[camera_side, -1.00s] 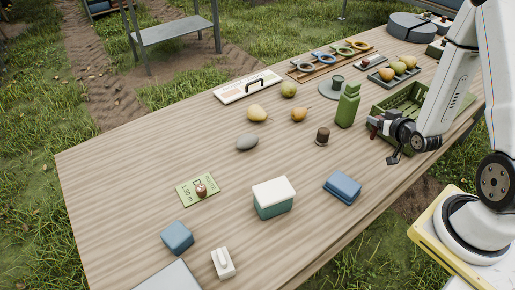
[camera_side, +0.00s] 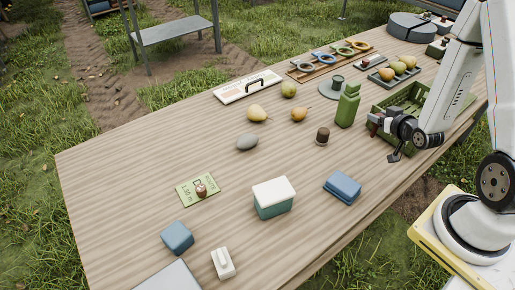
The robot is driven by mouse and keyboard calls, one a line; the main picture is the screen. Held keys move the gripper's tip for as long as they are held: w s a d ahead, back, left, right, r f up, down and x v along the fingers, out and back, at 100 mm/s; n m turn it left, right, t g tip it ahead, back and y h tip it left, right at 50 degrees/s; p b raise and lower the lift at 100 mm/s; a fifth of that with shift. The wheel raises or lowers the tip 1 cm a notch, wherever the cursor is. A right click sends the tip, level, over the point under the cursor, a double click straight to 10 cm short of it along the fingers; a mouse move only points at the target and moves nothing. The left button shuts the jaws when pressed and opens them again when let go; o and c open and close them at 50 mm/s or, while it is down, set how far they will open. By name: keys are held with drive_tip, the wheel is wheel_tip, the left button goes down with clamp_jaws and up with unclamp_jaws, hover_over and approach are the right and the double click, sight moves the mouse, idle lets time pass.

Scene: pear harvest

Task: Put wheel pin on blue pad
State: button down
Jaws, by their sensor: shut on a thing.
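My gripper (camera_side: 394,157) is at the right edge of the table, beside the near left corner of the green crate. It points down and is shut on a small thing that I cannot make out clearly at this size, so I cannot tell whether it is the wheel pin. A blue slab-like block (camera_side: 342,187) lies on the table left of and below my gripper. A blue cube-like block (camera_side: 177,238) lies farther left near the front. I cannot tell which blue thing is the blue pad. A small brown cylinder (camera_side: 322,135) stands upright left of my gripper.
A green bottle (camera_side: 347,107) stands between the brown cylinder and the green crate (camera_side: 407,97). Bare wood surrounds the blue slab.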

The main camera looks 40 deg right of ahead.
drive_tip(key=shift+w+a+r+n+y, duration=0.1)
drive_tip(key=shift+w+a+n+y, duration=0.2)
drive_tip(key=shift+a, duration=0.1)
drive_tip(key=s+a+r+n+g+y, duration=0.1)
drive_tip(key=s+a+n+g+y, duration=0.1)
drive_tip(key=a+n+y, duration=0.5)
drive_tip(key=s+a+r+n+g+y, duration=0.1)
drive_tip(key=s+a+n+g+y, duration=0.1)
drive_tip(key=a+n+y, duration=0.5)
drive_tip(key=shift+s+a+g+y, duration=0.3)
drive_tip(key=shift+s+a+y, duration=0.1)
drive_tip(key=shift+a, duration=0.1)
drive_tip(key=shift+w+f, duration=0.1)
drive_tip(key=shift+f, duration=1.85)
drive_tip(key=shift+f, duration=0.1)
drive_tip(key=shift+f, duration=1.9)
drive_tip(key=shift+f, duration=0.15)
